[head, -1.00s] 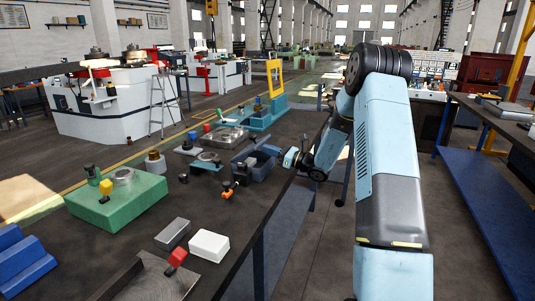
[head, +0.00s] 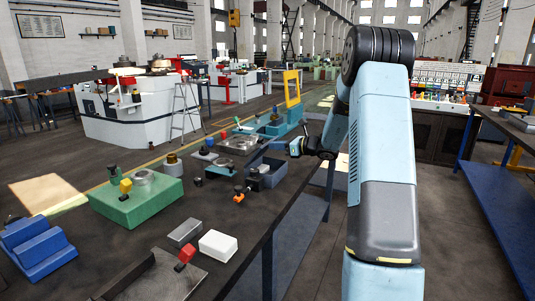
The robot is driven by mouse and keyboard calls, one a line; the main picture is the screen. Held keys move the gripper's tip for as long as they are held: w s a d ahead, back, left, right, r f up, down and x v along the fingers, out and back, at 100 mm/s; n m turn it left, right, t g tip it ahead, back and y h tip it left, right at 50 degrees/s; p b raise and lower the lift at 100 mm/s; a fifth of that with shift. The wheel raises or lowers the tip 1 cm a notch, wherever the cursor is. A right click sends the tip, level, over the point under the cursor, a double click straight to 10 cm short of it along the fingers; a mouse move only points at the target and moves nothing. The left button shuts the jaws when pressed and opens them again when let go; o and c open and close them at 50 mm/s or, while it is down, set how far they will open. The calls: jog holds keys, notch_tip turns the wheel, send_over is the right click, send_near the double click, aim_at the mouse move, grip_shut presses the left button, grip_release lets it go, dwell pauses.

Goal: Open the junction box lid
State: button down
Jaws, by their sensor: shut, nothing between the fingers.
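The junction box appears to be the small blue-grey box (head: 270,177) on the long dark bench. A blue-grey panel, which looks like its lid (head: 261,154), slants up from its far left side, and the box looks open on top. My gripper (head: 292,147) is just above and to the right of the box, at the end of my light blue arm. It is shut and empty. It is small in view, and I cannot tell whether it touches the panel.
A dark knob-like part (head: 254,172) stands at the box's near left, and an orange-and-black clamp (head: 239,194) lies nearer. The bench's right edge is close to the box.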

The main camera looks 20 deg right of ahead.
jog(key=shift+w+a+r+g+h, duration=0.3)
jog(key=shift+w+a+r, duration=0.5)
jog(key=shift+a+r, duration=0.2)
